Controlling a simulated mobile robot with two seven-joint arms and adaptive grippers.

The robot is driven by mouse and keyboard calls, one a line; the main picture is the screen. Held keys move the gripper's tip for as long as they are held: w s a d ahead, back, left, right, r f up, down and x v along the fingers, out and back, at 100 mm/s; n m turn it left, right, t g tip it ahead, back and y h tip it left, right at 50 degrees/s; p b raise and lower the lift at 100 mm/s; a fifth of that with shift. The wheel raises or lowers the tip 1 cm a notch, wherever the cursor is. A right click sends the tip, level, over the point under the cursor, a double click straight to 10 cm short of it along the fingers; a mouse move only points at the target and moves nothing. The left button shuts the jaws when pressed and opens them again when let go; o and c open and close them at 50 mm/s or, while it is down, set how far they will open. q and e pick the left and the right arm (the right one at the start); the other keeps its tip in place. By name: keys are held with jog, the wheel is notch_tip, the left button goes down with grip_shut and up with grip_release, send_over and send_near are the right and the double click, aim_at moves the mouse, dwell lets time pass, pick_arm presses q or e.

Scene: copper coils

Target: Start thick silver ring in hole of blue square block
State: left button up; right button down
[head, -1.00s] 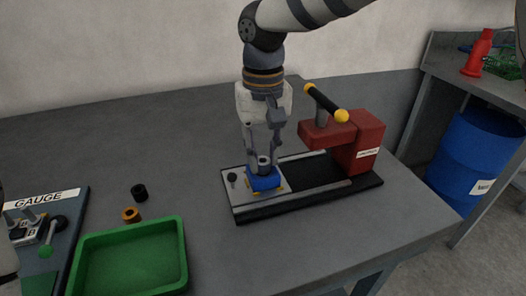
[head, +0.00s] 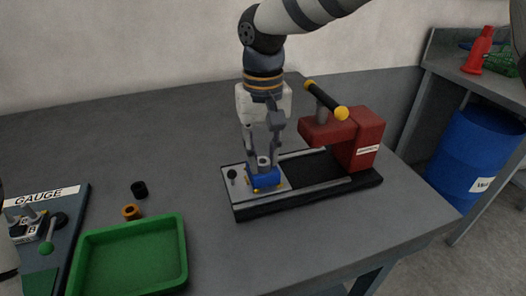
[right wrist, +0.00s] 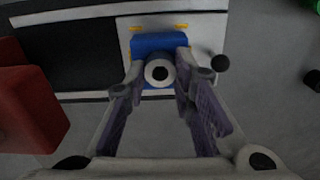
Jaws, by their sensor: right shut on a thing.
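The blue square block (head: 266,183) sits on the light plate at the left end of the press base, and it also shows in the right wrist view (right wrist: 158,43). The thick silver ring (right wrist: 158,73) is upright at the block's hole, its top standing above the block. How deep it sits in the hole is hidden. My right gripper (head: 263,160) points down over the block with its fingers on both sides of the ring, shut on it. In the right wrist view, the fingertips (right wrist: 158,70) flank the ring.
The red press (head: 355,138) with its black lever stands right of the block. A black knob (head: 232,174) is on the plate's left. A green tray (head: 130,257), a black ring (head: 139,190), a copper-coloured ring (head: 131,212) and a gauge board (head: 70,225) lie left. Table between is clear.

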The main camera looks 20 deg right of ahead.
jog(key=c, duration=0.8)
grip_release()
jog(key=shift+r, duration=3.55)
